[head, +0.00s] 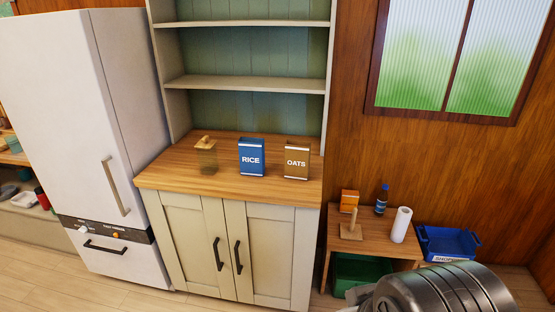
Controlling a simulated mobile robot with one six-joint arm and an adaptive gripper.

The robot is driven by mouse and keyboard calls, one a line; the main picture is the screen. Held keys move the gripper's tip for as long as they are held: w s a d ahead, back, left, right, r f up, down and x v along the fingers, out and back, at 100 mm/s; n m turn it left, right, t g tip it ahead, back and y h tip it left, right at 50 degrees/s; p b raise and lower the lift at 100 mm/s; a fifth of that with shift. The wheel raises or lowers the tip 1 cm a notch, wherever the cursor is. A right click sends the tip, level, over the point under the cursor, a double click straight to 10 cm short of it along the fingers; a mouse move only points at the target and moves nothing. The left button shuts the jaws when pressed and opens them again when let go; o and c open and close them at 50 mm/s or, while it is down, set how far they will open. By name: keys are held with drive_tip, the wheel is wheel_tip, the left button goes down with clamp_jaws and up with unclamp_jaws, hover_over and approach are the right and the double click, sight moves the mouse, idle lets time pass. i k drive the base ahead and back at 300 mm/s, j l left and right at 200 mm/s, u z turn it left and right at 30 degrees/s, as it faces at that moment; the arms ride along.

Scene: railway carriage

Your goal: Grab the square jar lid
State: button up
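A small square jar (208,162) with see-through, brownish sides stands upright on the left part of the wooden cabinet top. Its square wooden lid (206,144) sits on top of it and has a small raised knob. A large dark grey part of my arm fills the lower right corner, well to the right of the jar. My gripper cannot be made out in this view.
Blue rice (251,157) and brown oats (296,161) boxes stand right of the jar on the cabinet top (226,184). Shelves (248,84) rise behind; a white fridge (85,130) stands left. A low table (374,240) holds a bottle and paper roll. The counter's front strip is clear.

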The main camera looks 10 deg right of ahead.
sight(204, 143)
drive_tip(key=i+j+z, duration=0.15)
drive_tip(key=i+j, duration=0.45)
drive_tip(key=i+j+z, duration=0.2)
drive_tip(key=i+j, duration=0.4)
drive_tip(key=j, duration=0.1)
